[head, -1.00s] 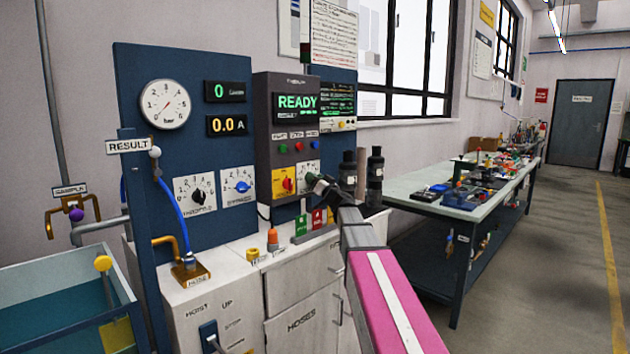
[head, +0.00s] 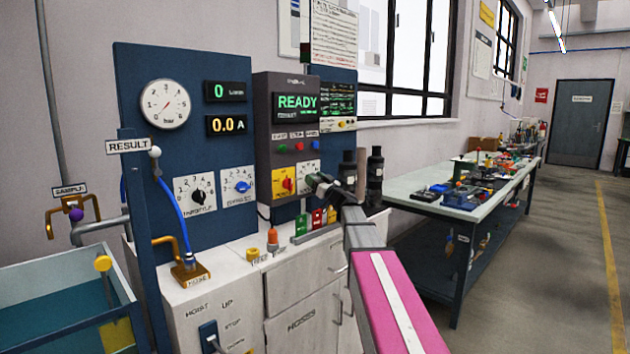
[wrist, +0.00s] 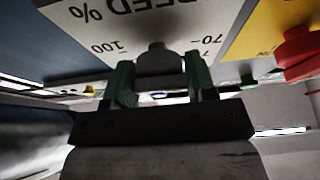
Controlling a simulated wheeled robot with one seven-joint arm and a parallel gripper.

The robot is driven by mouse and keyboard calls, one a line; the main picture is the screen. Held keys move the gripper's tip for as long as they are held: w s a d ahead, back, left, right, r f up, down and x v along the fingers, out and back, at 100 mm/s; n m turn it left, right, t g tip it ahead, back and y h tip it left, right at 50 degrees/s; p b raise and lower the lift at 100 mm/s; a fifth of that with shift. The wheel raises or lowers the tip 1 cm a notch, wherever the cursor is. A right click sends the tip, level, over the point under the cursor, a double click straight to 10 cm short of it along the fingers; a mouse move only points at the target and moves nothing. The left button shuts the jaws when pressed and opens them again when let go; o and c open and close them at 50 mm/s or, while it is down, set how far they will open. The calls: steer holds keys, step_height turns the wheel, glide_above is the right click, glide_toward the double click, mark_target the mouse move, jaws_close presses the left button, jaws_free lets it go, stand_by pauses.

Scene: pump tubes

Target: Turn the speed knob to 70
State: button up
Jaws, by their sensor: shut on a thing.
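The speed knob (wrist: 157,60) is a dark grey knob on a white dial plate (wrist: 120,22) marked "EED %", with "100" and "70" readable beside it in the wrist view. My gripper (wrist: 160,78) has its two green fingers on either side of the knob and is shut on it. In the head view my gripper (head: 316,182) is at the white speed dial (head: 308,172) on the dark control box, and it hides the knob there. Which number the knob points to cannot be made out.
A yellow plate with a red knob (head: 287,184) sits right beside the speed dial; its red knob (wrist: 298,48) is close to my fingers in the wrist view. Dark bottles (head: 375,178) stand to the right. The box screen (head: 297,103) reads READY.

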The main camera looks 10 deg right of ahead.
steer(key=o, duration=0.9)
steer(key=shift+o, duration=0.2)
